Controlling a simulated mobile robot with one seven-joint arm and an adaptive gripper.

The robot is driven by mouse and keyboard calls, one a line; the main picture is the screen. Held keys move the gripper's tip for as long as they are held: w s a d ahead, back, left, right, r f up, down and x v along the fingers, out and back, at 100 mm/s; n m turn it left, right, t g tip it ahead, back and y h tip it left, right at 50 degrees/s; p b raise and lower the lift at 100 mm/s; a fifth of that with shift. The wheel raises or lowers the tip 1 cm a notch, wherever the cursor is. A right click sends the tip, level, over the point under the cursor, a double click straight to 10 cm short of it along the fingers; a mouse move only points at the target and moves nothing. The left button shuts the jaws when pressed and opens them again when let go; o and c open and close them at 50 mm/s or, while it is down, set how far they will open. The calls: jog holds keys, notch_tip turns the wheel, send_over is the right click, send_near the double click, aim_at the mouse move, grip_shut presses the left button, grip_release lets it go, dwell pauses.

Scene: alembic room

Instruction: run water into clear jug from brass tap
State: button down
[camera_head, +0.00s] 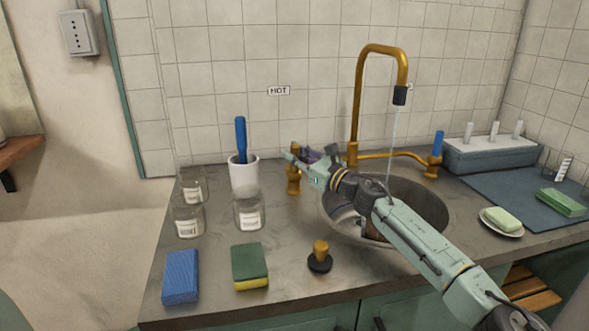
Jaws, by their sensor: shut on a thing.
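The brass tap (359,100) arches over the round sink (432,205). A thin water stream (393,130) falls from its dark nozzle and passes behind my arm. My gripper (298,160) is at the tap's left valve (294,181), below the HOT label, and appears shut on its handle, which my fingers largely hide. The right valve (434,168) has a blue handle (437,143) standing up. My arm crosses the sink and hides much of its inside. Clear and brownish shapes show in the sink below my arm; I cannot tell whether they are the clear jug.
Clear labelled jars (248,212) and a white cup (244,176) with a blue-handled tool stand at left. A blue sponge (180,277), green sponge (249,264) and brass-knobbed plug (320,258) lie in front. Soap dish (515,231), mat (500,188) and grey box (490,153) are right.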

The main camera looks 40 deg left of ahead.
jog(key=shift+s+d+f+b, duration=0.1)
jog(key=shift+s+f+b, duration=0.1)
jog(key=shift+b, duration=0.5)
jog(key=shift+r, duration=0.25)
jog(key=c, duration=1.4)
grip_release()
jog(key=shift+c, duration=0.2)
jog(key=s+d+f, duration=0.1)
jog(key=d+f, duration=0.1)
jog(key=d, duration=0.9)
jog(key=shift+d+f, duration=0.15)
jog(key=shift+d, duration=0.25)
jog(key=shift+s, duration=0.1)
